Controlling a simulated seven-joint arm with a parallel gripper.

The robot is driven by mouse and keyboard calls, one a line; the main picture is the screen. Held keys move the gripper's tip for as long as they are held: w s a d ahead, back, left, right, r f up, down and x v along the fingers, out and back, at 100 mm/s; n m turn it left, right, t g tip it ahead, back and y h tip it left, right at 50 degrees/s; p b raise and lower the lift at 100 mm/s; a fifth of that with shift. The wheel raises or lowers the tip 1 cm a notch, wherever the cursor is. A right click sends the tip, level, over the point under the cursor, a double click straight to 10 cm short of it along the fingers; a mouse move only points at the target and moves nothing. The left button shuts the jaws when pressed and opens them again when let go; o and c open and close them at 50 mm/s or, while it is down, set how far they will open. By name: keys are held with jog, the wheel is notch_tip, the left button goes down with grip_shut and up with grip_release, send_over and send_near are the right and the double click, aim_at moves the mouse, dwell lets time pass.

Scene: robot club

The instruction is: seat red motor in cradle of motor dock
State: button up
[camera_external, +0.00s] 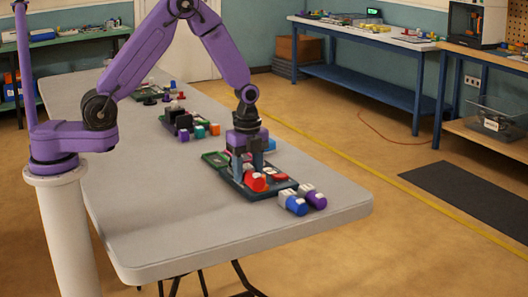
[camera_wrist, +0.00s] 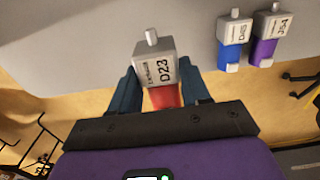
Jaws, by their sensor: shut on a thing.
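A red motor (camera_wrist: 163,95) with a grey end labelled D23 and a short shaft sits between my gripper's two blue-grey fingers in the wrist view. In the external view my gripper (camera_external: 248,170) points down over the motor dock (camera_external: 238,189), a dark tray near the table's front end. A red body (camera_external: 256,183) shows at the fingertips, low over the dock. Whether it touches the cradle cannot be told, because the fingers and motor hide that spot. My gripper also shows in the wrist view (camera_wrist: 158,86), shut on the red motor.
A blue motor (camera_external: 293,203) and a purple motor (camera_external: 314,197) lie on the table just right of the dock. A green tray part (camera_external: 214,158) is at the dock's far side. More small parts (camera_external: 184,122) stand farther back. The near-left tabletop (camera_external: 150,210) is clear.

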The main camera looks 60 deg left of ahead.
jog(key=s+a+r, duration=0.2)
jog(key=s+r, duration=0.1)
jog(key=s, duration=0.4)
jog(key=w+a+f, duration=0.2)
jog(key=w+a, duration=0.3)
jog(key=w+a+f, duration=0.2)
jog(key=w+a, duration=0.3)
jog(key=w+a+f, duration=0.1)
jog(key=w+a, duration=0.4)
jog(key=shift+w+a+f, duration=0.1)
jog(key=shift+a+f, duration=0.15)
jog(key=shift+f, duration=0.15)
jog(key=shift+w+a+f, duration=0.1)
jog(key=shift+a+f, duration=0.05)
jog(key=shift+f, duration=0.85)
jog(key=shift+f, duration=1.25)
dwell(1.3)
jog(key=o, duration=1.7)
